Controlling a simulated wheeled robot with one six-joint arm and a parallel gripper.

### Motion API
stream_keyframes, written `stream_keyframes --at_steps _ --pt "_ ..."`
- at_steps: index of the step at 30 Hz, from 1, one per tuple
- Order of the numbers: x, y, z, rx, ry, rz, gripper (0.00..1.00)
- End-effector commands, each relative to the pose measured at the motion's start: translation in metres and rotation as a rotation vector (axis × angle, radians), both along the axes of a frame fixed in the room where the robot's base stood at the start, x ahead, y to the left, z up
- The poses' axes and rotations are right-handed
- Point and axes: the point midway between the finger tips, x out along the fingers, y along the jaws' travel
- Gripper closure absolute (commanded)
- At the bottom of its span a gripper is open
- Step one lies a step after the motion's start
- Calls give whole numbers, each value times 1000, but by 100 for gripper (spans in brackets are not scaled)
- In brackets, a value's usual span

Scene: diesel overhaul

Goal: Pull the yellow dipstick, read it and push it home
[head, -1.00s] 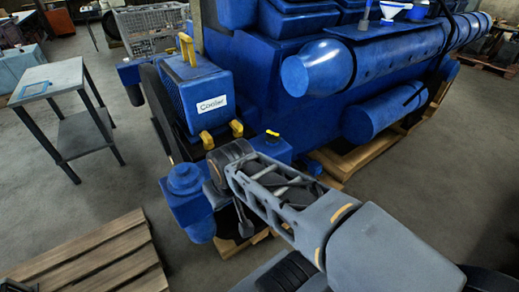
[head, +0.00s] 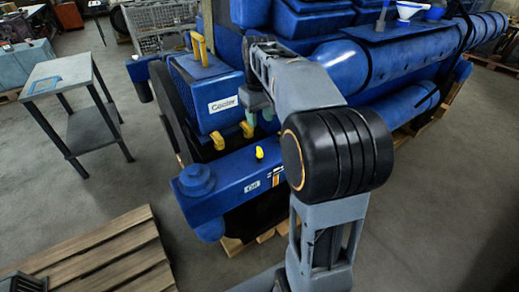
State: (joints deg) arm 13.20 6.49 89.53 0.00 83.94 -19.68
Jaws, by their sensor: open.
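A small yellow knob (head: 259,153), which looks like the dipstick's top, stands on the blue lower housing (head: 222,180) at the front of the engine. It sits above a small label that seems to read "Oil" (head: 251,186). Its shaft is not visible. My gripper (head: 261,115) is open and points down beside the cooler's right side, above and behind the knob in the picture. It is small and partly dark, and nothing shows between its fingers. It looks apart from the knob.
Two yellow handles (head: 247,129) (head: 217,140) sit at the foot of the blue cooler (head: 207,95), near my gripper. A yellow lever (head: 198,48) stands on top of the cooler. A grey table (head: 60,76) is at left, and a wooden pallet (head: 100,258) lies at front left. The floor between is clear.

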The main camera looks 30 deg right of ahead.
Motion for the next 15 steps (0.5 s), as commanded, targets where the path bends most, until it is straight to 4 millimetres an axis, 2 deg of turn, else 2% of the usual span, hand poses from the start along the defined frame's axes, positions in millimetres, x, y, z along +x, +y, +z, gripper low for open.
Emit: stream_keyframes --at_steps 15 --pt "0 0 -93 2 4 1 56"
